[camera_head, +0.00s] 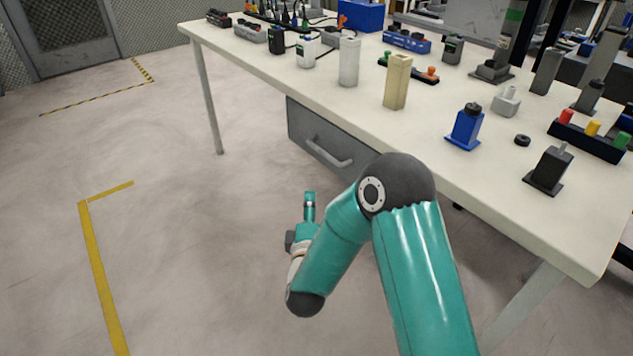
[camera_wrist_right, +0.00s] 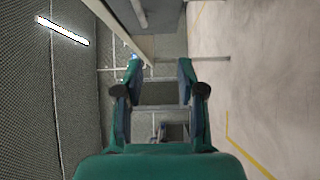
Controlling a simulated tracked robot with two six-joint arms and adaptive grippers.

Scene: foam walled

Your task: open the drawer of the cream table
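The cream table (camera_head: 330,110) spans the right of the head view. Its grey drawer (camera_head: 305,130) hangs under the front edge and looks shut. A light bar handle (camera_head: 329,151) crosses the drawer front, and my right arm covers the drawer's right part. My right gripper (camera_head: 309,200) is low in front of the table, left of and below the handle in the picture, apart from it. In the wrist view its two fingers (camera_wrist_right: 158,85) are spread with nothing between them. My left gripper is not in view.
On the tabletop stand a beige block (camera_head: 397,82), a grey block (camera_head: 349,62), a blue bottle-like item (camera_head: 465,128), a black item (camera_head: 549,170) and several others. A table leg (camera_head: 207,100) stands at the left. The floor (camera_head: 160,230) left of my arm is clear.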

